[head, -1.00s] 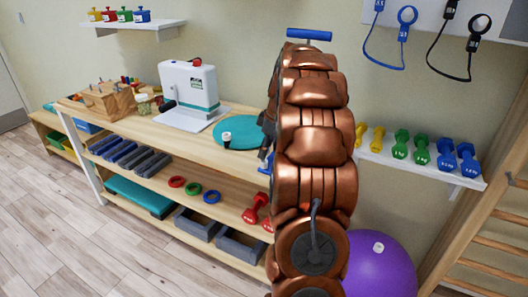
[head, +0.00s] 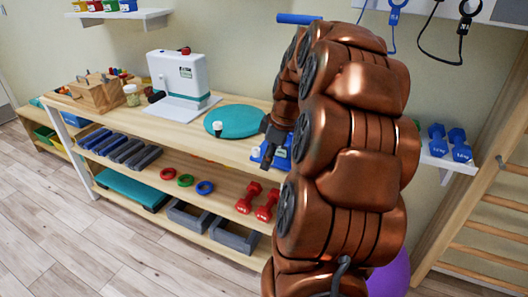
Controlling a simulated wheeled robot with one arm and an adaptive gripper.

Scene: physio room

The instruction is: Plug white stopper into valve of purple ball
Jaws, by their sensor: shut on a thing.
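My gripper (head: 268,150) is dark and reaches down at the front edge of the bench, right of the turquoise disc. The purple ball (head: 392,277) shows only as a sliver at the lower right. Its valve is hidden behind my arm.
The wooden bench (head: 130,120) holds a white machine (head: 180,82) and a wooden block (head: 97,93). Red dumbbells (head: 258,200) and grey bins lie on the lower shelves. Blue dumbbells (head: 449,143) stand on a wall shelf at right. The floor at left is clear.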

